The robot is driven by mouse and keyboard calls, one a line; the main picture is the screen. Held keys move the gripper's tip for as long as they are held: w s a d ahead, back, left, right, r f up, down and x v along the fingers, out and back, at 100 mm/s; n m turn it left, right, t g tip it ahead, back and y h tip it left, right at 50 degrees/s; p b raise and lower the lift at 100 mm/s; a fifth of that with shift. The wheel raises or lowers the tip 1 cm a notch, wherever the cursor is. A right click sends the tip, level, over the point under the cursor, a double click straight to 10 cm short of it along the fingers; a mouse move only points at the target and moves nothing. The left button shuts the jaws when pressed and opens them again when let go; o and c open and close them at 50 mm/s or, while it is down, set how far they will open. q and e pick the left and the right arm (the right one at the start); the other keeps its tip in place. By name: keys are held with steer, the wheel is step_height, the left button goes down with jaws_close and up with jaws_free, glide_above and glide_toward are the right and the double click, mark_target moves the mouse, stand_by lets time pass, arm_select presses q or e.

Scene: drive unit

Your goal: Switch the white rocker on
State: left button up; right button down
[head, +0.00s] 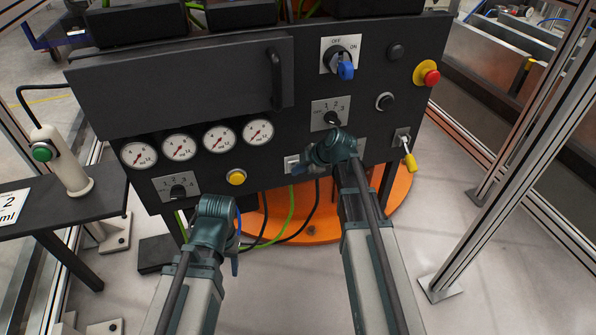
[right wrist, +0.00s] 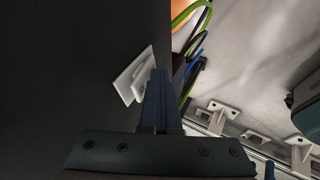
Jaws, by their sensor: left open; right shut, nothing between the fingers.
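The white rocker (head: 291,164) is a small white switch on a pale plate, low on the front of the black panel. In the right wrist view its plate (right wrist: 133,76) stands out edge-on from the dark panel. My right gripper (head: 298,168) is shut and empty, its blue fingertips right at the rocker's right side. In the right wrist view the shut fingers (right wrist: 158,88) overlap the rocker, so contact cannot be told. The rocker's on or off position is unclear. My left gripper (head: 236,252) is open, low and away from the panel, mostly hidden behind its wrist.
The panel also holds a yellow button (head: 236,177), several gauges, a rotary selector (head: 333,118), a blue-handled OFF/ON switch (head: 345,68), a red stop button (head: 431,77) and a yellow-tipped toggle (head: 409,160). Cables hang below. Metal posts (head: 500,150) stand at right.

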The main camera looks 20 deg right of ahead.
arm_select(q)
steer(key=shift+r+p, duration=0.75)
steer(key=shift+r, duration=0.1)
arm_select(e)
steer(key=shift+r, duration=0.85)
